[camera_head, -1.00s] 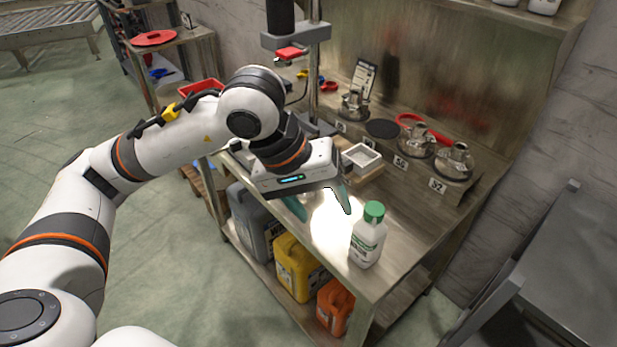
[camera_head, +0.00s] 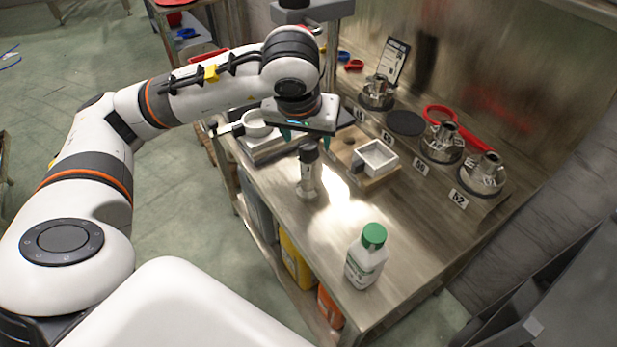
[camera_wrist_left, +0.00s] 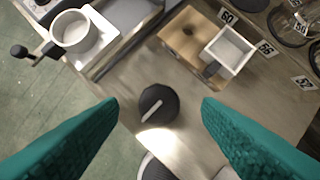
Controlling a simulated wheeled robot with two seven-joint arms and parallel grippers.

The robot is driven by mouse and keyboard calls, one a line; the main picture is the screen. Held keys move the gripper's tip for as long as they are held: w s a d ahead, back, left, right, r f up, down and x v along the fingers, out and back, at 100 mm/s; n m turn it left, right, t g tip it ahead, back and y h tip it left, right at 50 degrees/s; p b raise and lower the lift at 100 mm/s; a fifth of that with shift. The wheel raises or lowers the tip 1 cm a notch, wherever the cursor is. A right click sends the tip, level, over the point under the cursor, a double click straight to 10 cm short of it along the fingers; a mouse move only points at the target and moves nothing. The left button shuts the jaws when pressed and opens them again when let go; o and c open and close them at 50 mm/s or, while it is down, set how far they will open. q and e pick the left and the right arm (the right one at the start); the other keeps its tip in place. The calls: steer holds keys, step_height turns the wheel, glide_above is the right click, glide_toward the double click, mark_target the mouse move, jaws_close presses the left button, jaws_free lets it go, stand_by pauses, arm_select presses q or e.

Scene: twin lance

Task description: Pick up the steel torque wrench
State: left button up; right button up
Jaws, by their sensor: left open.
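An upright steel tool with a dark round top (camera_head: 308,178) stands on the bench near its left edge. It may be the torque wrench, but I cannot tell for sure. In the left wrist view its dark top (camera_wrist_left: 157,104) carries a pale bar and appears between the fingertips. My left gripper (camera_head: 305,140) is open, its teal fingers pointing down above or just behind the tool's top. In the left wrist view the open gripper (camera_wrist_left: 160,101) shows nothing held between its fingers. My right gripper is out of view.
A white bottle with a green cap (camera_head: 366,262) stands at the front. Behind are a white square cup on a wooden block (camera_head: 376,156), a white round cup with a handle (camera_head: 258,123), steel fittings (camera_head: 442,140) and a red ring tool (camera_head: 470,137). Bench between tool and bottle is clear.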

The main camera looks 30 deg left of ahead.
mark_target(308, 144)
arm_select(q)
steer(key=shift+w+f, duration=0.3)
steer(key=shift+f, duration=0.35)
steer(key=p+x, duration=0.1)
steer(key=x, duration=0.3)
steer(key=shift+a+f, duration=0.2)
steer(key=shift+f, duration=0.15)
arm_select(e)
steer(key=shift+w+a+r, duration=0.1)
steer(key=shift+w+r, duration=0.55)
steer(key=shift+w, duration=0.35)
arm_select(q)
steer(key=shift+c, duration=1.3)
steer(key=shift+r, duration=0.1)
jaws_close()
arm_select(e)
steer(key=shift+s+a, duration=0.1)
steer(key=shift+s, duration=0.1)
